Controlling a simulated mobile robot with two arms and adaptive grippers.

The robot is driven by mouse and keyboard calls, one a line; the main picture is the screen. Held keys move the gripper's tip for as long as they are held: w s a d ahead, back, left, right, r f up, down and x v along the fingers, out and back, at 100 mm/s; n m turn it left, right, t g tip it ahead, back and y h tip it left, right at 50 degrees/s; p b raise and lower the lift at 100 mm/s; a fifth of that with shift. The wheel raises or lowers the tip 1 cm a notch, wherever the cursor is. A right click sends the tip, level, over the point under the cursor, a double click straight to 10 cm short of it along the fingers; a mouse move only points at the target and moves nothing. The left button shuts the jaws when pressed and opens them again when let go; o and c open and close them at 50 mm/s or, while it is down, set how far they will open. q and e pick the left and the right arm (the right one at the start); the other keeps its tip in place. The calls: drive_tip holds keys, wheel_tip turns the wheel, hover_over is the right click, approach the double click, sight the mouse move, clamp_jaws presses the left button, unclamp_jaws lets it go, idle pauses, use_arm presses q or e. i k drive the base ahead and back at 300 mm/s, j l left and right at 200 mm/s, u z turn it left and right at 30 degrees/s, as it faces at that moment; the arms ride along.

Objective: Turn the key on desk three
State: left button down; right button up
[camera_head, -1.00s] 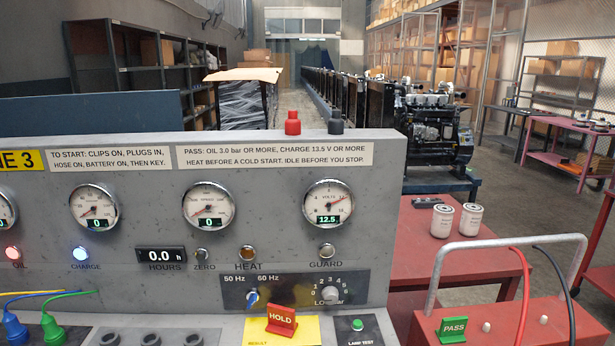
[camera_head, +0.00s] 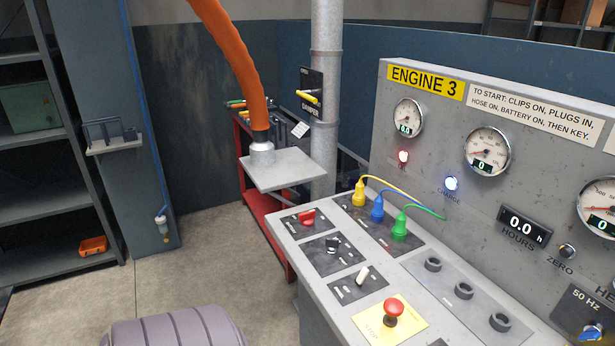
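Desk three is a grey console (camera_head: 285,232) with an upright panel marked ENGINE 3 (camera_head: 425,82). On its sloping top, at the left end, are a red switch (camera_head: 306,218), a black switch (camera_head: 333,245) and a white-handled switch (camera_head: 363,273). Their labels are too small to read, so I cannot tell which is the key. A red mushroom button (camera_head: 393,312) sits on a yellow plate. The red lamp (camera_head: 403,156) and the charge lamp (camera_head: 451,183) are lit. The hours display (camera_head: 525,226) reads 0.0. Neither gripper is in view.
Yellow, blue and green plugs (camera_head: 377,212) stand in the desk top. An orange hose (camera_head: 233,50) comes down to a grey plate (camera_head: 280,168) beside it. A pipe (camera_head: 325,100) carries a damper handle (camera_head: 309,97). Shelving (camera_head: 45,212) stands at left.

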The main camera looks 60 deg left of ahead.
sight(332, 243)
drive_tip(key=u, duration=1.65)
